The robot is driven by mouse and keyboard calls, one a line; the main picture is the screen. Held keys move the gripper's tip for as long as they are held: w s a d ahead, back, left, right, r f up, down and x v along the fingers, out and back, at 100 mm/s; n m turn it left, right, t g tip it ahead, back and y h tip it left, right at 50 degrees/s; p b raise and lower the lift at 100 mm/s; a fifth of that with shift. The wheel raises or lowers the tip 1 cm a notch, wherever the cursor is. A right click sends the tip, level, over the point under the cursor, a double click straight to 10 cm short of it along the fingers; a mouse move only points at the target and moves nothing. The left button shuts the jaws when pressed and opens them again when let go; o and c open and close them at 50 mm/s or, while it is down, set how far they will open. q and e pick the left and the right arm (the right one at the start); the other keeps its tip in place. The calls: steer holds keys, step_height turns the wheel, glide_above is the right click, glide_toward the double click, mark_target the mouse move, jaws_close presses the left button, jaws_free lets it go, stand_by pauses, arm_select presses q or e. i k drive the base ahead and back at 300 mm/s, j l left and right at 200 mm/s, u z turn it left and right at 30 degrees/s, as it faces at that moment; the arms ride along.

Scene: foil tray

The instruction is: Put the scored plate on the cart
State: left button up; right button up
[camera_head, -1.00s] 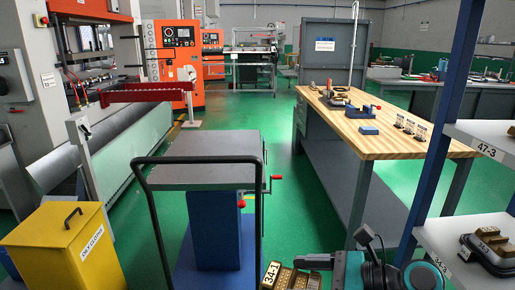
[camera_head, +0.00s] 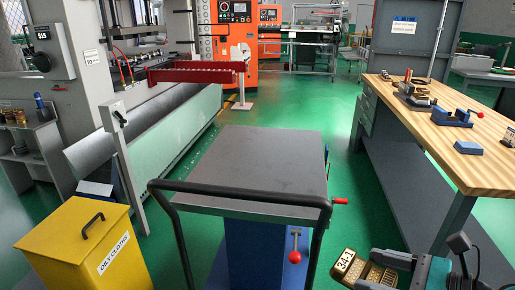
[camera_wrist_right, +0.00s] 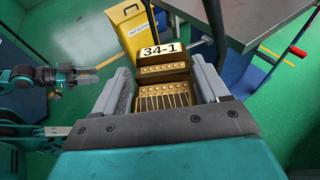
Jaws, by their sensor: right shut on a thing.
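My right gripper (camera_head: 392,264) is shut on a brass-coloured scored plate (camera_head: 380,277) with a label reading 34-1. In the right wrist view the plate (camera_wrist_right: 165,98) sits between the two grey fingers, its grooves and row of round marks showing. The cart (camera_head: 262,165) has a flat dark grey top, empty, with a black push handle on its near side. The held plate is to the right of the cart's near end, apart from it. My left gripper (camera_wrist_right: 85,77) shows only in the right wrist view, at the left; its opening is unclear.
A yellow oily-cloths bin (camera_head: 75,245) stands left of the cart. A wooden workbench (camera_head: 450,125) with blue tools is at the right. Red knobs stick out from the cart's right side. A press with a red bar (camera_head: 195,72) stands behind left. Green floor is clear between cart and bench.

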mark_target(269, 139)
steer(key=i+z, duration=0.1)
steer(key=i, duration=0.85)
steer(key=u, duration=0.95)
